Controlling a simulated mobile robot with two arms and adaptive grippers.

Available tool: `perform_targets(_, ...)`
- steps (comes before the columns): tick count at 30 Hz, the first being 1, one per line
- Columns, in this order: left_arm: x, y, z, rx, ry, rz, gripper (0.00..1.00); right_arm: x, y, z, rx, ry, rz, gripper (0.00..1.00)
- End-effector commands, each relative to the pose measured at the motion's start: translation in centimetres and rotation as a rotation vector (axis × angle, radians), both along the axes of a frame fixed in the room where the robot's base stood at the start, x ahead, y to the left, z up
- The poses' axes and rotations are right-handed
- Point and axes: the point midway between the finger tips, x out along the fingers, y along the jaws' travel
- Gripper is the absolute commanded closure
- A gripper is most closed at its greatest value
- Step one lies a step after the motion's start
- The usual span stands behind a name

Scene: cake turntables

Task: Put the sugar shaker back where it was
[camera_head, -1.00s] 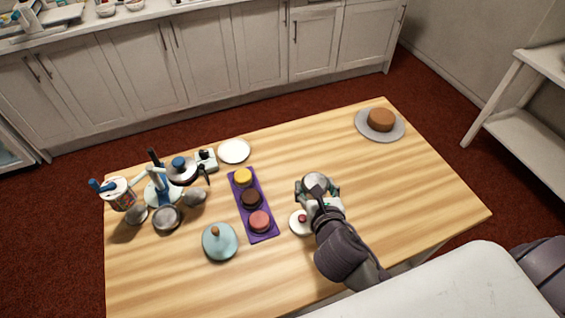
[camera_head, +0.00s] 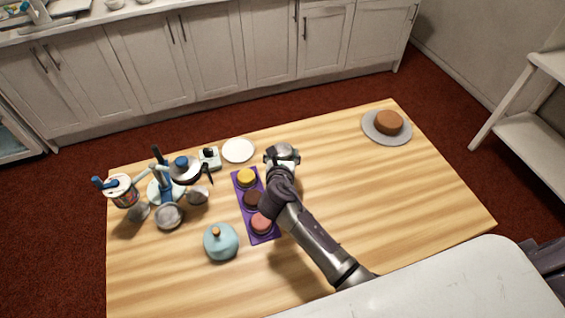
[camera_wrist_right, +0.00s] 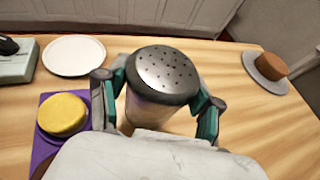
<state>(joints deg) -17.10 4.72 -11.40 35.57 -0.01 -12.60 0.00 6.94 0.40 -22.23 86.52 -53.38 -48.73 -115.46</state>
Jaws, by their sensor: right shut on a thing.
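The sugar shaker (camera_wrist_right: 165,76), with a domed metal lid full of small holes, is upright between the fingers of my right gripper (camera_wrist_right: 158,100) in the right wrist view. The gripper is shut on it. In the head view the shaker's top (camera_head: 283,153) shows at the end of my right arm, beyond the purple tray's right side. I cannot tell whether its base touches the table. My left gripper is not in view.
A purple tray (camera_head: 264,237) holds yellow, dark and pink cakes just left of my right arm. A white plate (camera_head: 238,150), a scale (camera_head: 209,157) and a blue lidded pot (camera_head: 221,243) stand near. A brown cake (camera_head: 389,122) sits on a grey plate at right. The table's right half is largely clear.

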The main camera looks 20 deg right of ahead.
Motion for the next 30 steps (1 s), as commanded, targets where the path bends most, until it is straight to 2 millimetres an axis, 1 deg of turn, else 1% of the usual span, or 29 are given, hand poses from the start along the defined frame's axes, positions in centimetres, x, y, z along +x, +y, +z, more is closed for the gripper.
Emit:
perform_targets(3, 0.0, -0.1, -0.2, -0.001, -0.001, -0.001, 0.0, -0.1, 0.0, -2.0, -0.001, 0.004, 0.0, 0.81)
perform_targets(6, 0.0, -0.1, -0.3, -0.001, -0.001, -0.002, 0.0, 0.0, 0.0, -3.2, -0.002, 0.003, 0.001, 0.81)
perform_targets(19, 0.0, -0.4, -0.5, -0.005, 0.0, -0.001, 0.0, -0.1, 0.0, -3.9, -0.001, 0.0, 0.001, 0.81)
perform_targets(20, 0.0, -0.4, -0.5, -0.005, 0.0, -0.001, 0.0, -0.1, 0.0, -3.9, -0.001, 0.002, 0.002, 0.31)
perform_targets(21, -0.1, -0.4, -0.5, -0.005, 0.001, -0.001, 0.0, -0.1, 0.0, -3.9, 0.0, 0.002, 0.0, 0.25)
perform_targets(24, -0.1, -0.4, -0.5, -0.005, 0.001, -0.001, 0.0, -0.1, 0.0, -3.9, 0.0, 0.002, 0.0, 0.1)
perform_targets(30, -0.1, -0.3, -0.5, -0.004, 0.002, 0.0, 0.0, -0.1, 0.0, -3.9, 0.0, 0.002, 0.0, 0.1)
